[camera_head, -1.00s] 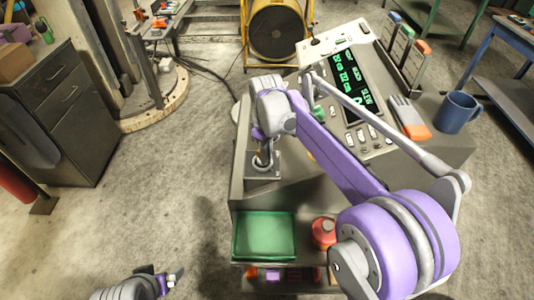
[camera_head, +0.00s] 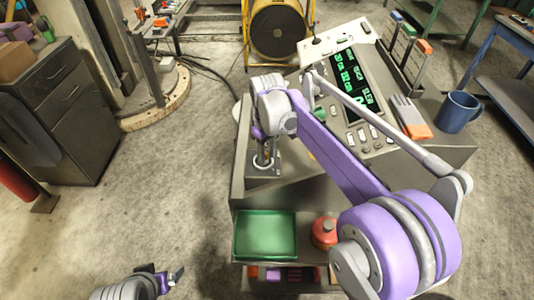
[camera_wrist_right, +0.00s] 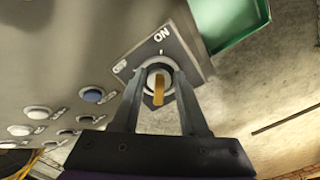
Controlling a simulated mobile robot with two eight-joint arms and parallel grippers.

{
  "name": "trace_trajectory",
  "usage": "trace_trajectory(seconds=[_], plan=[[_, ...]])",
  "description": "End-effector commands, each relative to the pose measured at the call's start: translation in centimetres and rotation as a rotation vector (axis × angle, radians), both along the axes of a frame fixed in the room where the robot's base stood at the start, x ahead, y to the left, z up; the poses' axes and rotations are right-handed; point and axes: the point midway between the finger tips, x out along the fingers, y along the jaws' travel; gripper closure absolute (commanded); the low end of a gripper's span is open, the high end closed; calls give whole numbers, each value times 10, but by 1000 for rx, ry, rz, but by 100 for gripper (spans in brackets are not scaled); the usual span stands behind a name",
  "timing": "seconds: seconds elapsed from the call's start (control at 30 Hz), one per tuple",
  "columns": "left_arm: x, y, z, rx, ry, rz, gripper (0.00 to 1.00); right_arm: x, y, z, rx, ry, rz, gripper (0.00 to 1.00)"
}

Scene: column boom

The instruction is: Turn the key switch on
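The key switch (camera_wrist_right: 158,66) is on a dark plate with OFF and ON lettering on the console. A brass-coloured key (camera_wrist_right: 158,92) stands in its round collar. In the right wrist view it lines up roughly with the mark under ON; its exact angle is hard to tell. My right gripper (camera_wrist_right: 158,78) is open, one finger on each side of the key, with gaps visible. In the head view the switch plate (camera_head: 284,165) is partly hidden by my right gripper (camera_head: 264,155). My left gripper (camera_head: 172,276) is low at the left, away from the console; its opening is unclear.
The console has a green-lit display (camera_head: 352,85) and buttons. A blue mug (camera_head: 459,112) and gloves (camera_head: 411,117) lie to its right. A green tray (camera_head: 265,235) and red container (camera_head: 324,232) sit below the switch.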

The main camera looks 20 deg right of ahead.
Motion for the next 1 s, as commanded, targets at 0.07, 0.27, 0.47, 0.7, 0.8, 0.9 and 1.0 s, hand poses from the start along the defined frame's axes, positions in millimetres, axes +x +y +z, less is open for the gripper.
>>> trace_trajectory(seconds=[0.07,0.27,0.47,0.7,0.8,0.9,1.0], plan=[[0,0,0,0,0,0,4,0,0,0,0,0,0,55],[0,0,0,0,0,0,4,0,0,0,0,0,1,55],[1,0,2,0,-1,0,4,0,0,20,0,0,1,55],[3,0,7,0,-5,0,4,0,0,70,0,0,1,55],[3,0,9,0,-7,0,4,0,0,87,0,0,1,55],[4,0,10,0,-8,0,4,0,0,99,0,0,1,55],[4,0,11,0,-8,0,4,0,0,106,0,0,1,55]])
